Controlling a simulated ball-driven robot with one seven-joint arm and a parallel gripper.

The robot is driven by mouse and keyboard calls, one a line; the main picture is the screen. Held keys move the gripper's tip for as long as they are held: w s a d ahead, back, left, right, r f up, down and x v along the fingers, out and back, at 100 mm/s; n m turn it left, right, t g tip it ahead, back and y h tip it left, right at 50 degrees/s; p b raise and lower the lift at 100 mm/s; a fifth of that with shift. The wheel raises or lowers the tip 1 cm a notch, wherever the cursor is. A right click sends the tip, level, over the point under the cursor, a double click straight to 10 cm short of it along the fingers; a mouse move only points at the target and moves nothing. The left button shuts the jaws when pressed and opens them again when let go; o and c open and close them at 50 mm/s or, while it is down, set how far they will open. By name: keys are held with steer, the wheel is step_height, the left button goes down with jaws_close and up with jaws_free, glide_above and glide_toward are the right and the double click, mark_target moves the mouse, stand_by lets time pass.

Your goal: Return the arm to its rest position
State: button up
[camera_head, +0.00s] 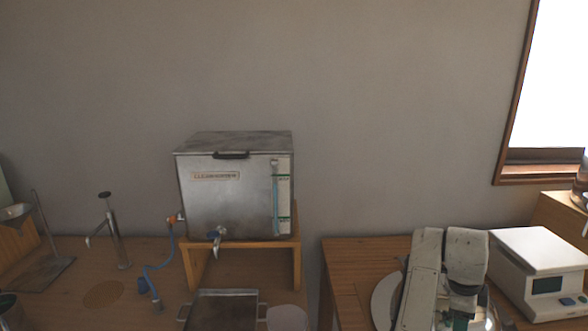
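My arm (425,275) shows at the lower right as worn white and grey links, folded close together in front of the right-hand table. My gripper's fingers do not show in this view, so I cannot see whether it is open or holds anything. The steam distiller (225,205) is a metal box with a dark lid handle, a gauge strip on its right side and a tap at its lower front. It stands on a wooden stand (297,262), apart from my arm.
A white device with a small display (540,262) stands right of my arm. A round pale plate (384,298) lies partly behind the arm. A metal tray (222,312), a blue hose (160,266), a tap post (115,235) and a retort stand (45,225) are on the left table.

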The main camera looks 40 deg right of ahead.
steer(key=w+a+f+n+b, duration=0.1)
steer(key=a+f+n, duration=0.2)
steer(key=a+n, duration=0.1)
steer(key=w+a+f+n+t+b, duration=0.1)
steer(key=a+f+n, duration=0.3)
steer(key=n, duration=0.3)
steer(key=w+a+f+n+h, duration=0.1)
steer(key=a+f+n, duration=0.2)
steer(key=a+n, duration=0.2)
steer(key=shift+w+a+f+n+t+b, duration=0.1)
steer(key=shift+w+f+n+t+b, duration=0.05)
steer(key=shift+f+n+t+b, duration=0.2)
steer(key=s+a+f+n+y+b, duration=0.1)
steer(key=s+a+f+n, duration=0.1)
steer(key=a+n, duration=0.3)
steer(key=s+a+f+n+y, duration=0.1)
steer(key=a+f+n, duration=0.3)
steer(key=a, duration=0.5)
steer(key=s+a+f+n+y+b, duration=0.1)
steer(key=s+a+f+n, duration=0.2)
steer(key=a+n, duration=0.3)
steer(key=shift+a+f+y+b, duration=0.15)
steer(key=shift+a+y+b, duration=0.15)
steer(key=shift+a+y, duration=0.15)
steer(key=shift+t, duration=0.25)
